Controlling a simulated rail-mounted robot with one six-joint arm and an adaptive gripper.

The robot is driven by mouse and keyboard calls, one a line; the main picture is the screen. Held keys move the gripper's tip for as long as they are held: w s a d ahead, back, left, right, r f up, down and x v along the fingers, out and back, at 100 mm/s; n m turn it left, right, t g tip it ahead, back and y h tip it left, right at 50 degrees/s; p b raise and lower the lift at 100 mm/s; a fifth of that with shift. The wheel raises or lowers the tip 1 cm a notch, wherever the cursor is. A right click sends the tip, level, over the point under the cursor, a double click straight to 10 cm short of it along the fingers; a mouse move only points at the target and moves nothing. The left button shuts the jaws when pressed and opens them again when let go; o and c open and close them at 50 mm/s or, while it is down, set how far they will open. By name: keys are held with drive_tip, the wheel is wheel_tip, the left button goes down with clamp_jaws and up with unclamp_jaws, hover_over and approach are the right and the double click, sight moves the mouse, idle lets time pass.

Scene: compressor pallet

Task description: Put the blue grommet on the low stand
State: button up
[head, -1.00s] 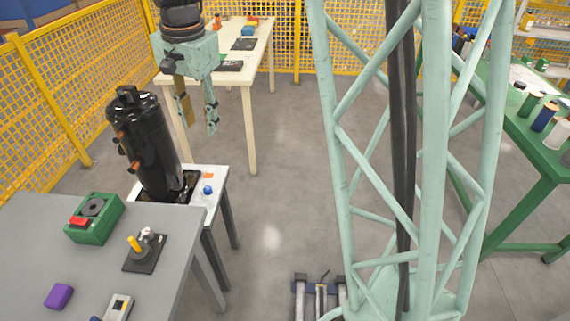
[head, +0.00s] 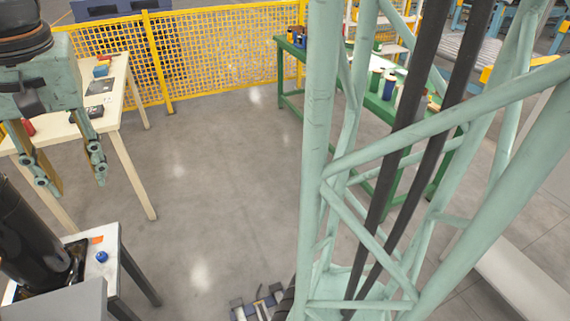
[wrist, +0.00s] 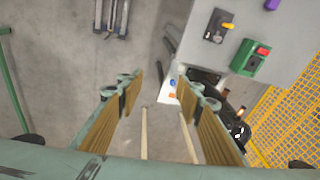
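A small blue piece (head: 101,256), which looks like the blue grommet, rests on the white top of a low stand (head: 92,273) at the lower left of the head view. An orange piece (head: 96,239) lies beside it. In the wrist view the blue piece (wrist: 172,82) shows between my fingertips, well beyond them. My gripper (head: 75,187) is open and empty, hanging above the level of the stand. Its two fingers are wide apart in the wrist view (wrist: 160,82). No contact with the stand or the blue piece shows.
A black compressor cylinder (head: 28,238) stands beside the blue piece on the stand. A grey table (wrist: 265,30) with a green box (wrist: 249,58) adjoins it. A cream table (head: 121,95) is behind my gripper. Open floor lies to the right.

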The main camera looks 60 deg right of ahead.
drive_tip(key=s+r+n, duration=0.1)
drive_tip(key=s+n, duration=0.2)
drive_tip(key=s, duration=0.8)
drive_tip(key=s+r+n+t, duration=0.1)
drive_tip(key=s+n, duration=0.2)
drive_tip(key=s, duration=0.9)
drive_tip(key=shift+s+d+r+n, duration=0.2)
drive_tip(key=shift+r+n, duration=0.1)
drive_tip(key=shift+r, duration=0.1)
drive_tip(key=shift+w, duration=0.1)
